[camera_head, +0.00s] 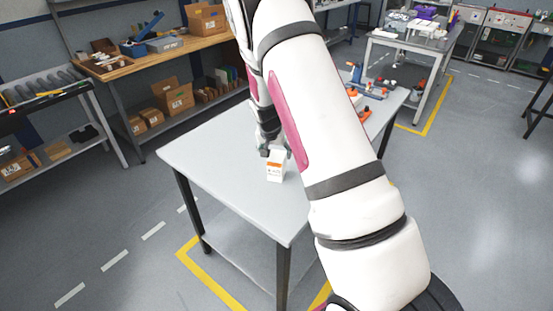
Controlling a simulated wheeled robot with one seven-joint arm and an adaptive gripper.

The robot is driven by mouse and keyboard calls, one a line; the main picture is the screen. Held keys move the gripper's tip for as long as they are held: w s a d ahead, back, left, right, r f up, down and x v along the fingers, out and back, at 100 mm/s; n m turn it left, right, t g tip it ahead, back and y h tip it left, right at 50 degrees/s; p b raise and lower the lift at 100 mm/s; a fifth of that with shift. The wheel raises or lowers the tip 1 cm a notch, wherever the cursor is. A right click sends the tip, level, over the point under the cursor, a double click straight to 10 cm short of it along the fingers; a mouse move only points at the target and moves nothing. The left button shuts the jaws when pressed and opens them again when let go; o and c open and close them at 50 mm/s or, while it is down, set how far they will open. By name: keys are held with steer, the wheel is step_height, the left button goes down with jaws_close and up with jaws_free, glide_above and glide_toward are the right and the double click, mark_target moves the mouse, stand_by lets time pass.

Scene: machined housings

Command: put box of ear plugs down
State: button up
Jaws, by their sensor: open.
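The box of ear plugs (275,171) is a small white box with orange markings. It stands upright on the grey table (218,161), near the middle of its visible top. My gripper (273,150) is dark and sits right at the top of the box, its fingers pointing down. The fingers are open, partly hidden by the arm and small in this view. I cannot tell whether they touch the box.
My white arm crosses the table and hides much of its right side. Orange and blue tools (371,88) lie at the table's far right end. The tabletop left of the box is clear. A wooden bench with cardboard boxes (206,19) stands behind.

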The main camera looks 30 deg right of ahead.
steer(key=s+a+r+n+y, duration=0.1)
steer(key=s+a+r, duration=0.3)
steer(key=r, duration=0.4)
steer(key=s+a+r+n+t, duration=0.15)
steer(key=s+a+r, duration=0.25)
steer(key=r, duration=0.4)
steer(key=s+a+r+n+y, duration=0.1)
steer(key=s+a+r, duration=0.35)
steer(key=r, duration=0.35)
steer(key=s+a+r+n, duration=0.3)
steer(key=s, duration=0.7)
steer(key=s+a+r+n+y, duration=0.1)
steer(key=s+a+r+n, duration=0.2)
steer(key=s, duration=0.8)
steer(key=shift+a+r+t, duration=0.45)
steer(key=shift+a+r, duration=0.15)
steer(key=shift+a, duration=0.15)
